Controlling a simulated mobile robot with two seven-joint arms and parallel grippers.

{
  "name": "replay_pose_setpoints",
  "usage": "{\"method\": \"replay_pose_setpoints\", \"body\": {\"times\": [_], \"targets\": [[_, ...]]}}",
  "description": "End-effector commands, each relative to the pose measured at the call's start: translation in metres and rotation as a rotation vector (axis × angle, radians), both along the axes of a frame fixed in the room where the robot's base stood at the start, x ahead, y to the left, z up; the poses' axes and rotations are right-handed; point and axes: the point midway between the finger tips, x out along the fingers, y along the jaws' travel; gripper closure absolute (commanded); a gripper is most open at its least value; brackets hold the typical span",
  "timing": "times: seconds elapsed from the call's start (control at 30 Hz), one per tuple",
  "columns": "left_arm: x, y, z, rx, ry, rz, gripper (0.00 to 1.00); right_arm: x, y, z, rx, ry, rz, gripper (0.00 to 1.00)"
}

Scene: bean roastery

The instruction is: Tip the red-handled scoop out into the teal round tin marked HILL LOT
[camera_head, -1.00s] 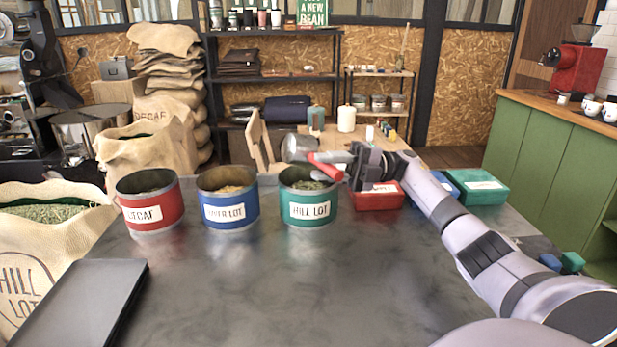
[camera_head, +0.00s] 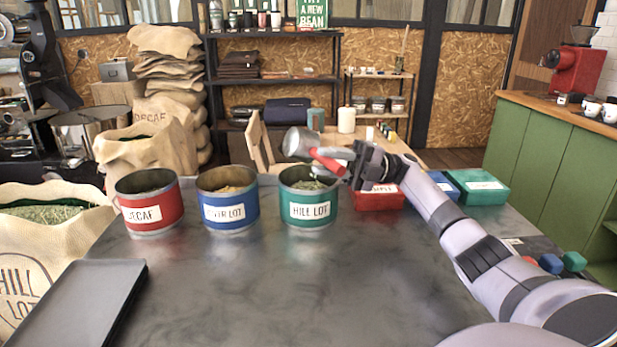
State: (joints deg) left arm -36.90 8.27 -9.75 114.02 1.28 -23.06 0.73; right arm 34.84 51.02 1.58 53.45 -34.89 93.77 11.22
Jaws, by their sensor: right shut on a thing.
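The teal round tin marked HILL LOT (camera_head: 309,212) stands upright on the grey table, rightmost of three round tins. Greenish beans show inside it. The red-handled scoop has a metal cup (camera_head: 299,142) and a red handle (camera_head: 328,162). My right gripper (camera_head: 346,168) is shut on the handle from the right. The scoop is held above the teal tin, with its cup over the tin's back rim. I cannot see into the cup or tell whether beans are in it. My left gripper is not in view.
A blue round tin (camera_head: 230,216) and a red DECAF tin (camera_head: 150,213) stand to the left. A red box (camera_head: 378,198), a blue box and a green box (camera_head: 482,187) stand to the right. A dark tray (camera_head: 80,300) lies front left. The table's middle is clear.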

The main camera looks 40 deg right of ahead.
Motion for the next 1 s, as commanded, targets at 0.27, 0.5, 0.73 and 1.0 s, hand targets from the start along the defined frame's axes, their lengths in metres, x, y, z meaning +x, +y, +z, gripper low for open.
{"method": "replay_pose_setpoints", "body": {"times": [0.27,0.5,0.73,1.0], "targets": [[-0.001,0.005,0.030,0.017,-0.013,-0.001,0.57,0.003,0.010,0.002,-0.231,0.072,0.000,1.00],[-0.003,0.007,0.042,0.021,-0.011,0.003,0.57,0.006,0.018,-0.011,-0.422,0.138,0.000,1.00],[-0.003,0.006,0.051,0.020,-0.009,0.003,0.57,0.007,0.021,-0.009,-0.469,0.151,0.001,1.00],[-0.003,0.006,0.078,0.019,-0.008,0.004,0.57,0.010,0.031,-0.002,-0.614,0.200,0.005,1.00]]}}
